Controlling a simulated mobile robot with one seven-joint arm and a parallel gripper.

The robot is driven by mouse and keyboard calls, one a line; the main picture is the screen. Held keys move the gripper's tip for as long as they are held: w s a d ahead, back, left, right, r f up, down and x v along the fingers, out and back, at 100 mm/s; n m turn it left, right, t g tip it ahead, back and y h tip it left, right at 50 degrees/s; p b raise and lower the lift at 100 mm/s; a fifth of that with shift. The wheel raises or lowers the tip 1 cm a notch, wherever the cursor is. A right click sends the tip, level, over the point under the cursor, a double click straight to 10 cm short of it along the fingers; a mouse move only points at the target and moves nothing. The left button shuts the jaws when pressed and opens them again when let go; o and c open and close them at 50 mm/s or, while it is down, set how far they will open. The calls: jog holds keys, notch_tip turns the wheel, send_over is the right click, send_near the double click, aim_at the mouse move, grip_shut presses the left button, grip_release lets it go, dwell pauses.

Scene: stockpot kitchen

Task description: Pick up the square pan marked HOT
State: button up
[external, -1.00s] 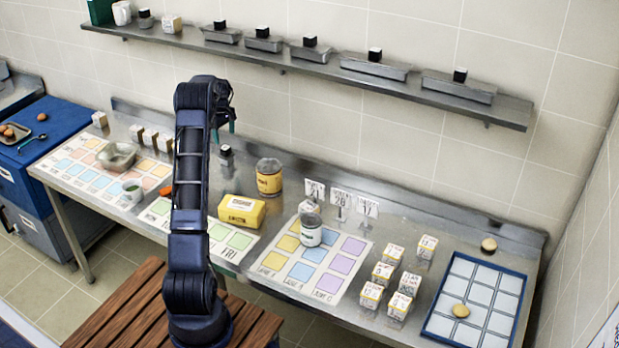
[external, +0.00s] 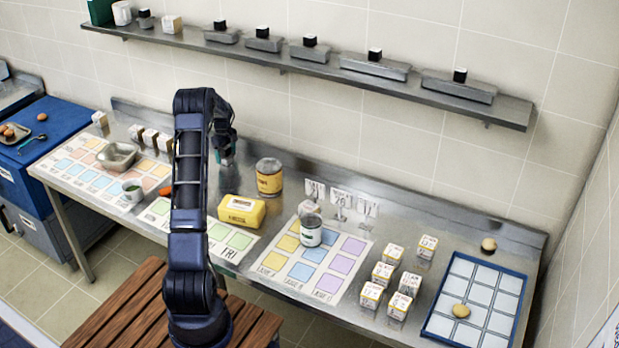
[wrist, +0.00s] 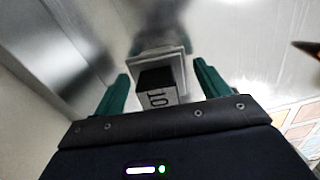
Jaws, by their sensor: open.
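A small square metal pan (wrist: 180,58) with a black-topped block handle (wrist: 157,79) shows in the wrist view, standing on the steel counter. Dark marks are on the block's pale side face, but I cannot read them surely as HOT. My gripper (wrist: 161,72) is open, its two green fingers on either side of the block with gaps showing. In the external view my gripper (external: 225,160) is low over the back of the counter, left of the yellow tin, and hides the pan there.
A yellow tin (external: 269,177) stands right of my gripper and a yellow box (external: 241,210) in front. Several similar lidded pans sit on the wall shelf (external: 300,62) above. White blocks (external: 150,138) stand to the left. An orange-tipped dark object (wrist: 307,48) shows at the wrist view's right edge.

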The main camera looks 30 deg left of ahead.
jog(key=shift+r, duration=0.1)
jog(key=c, duration=1)
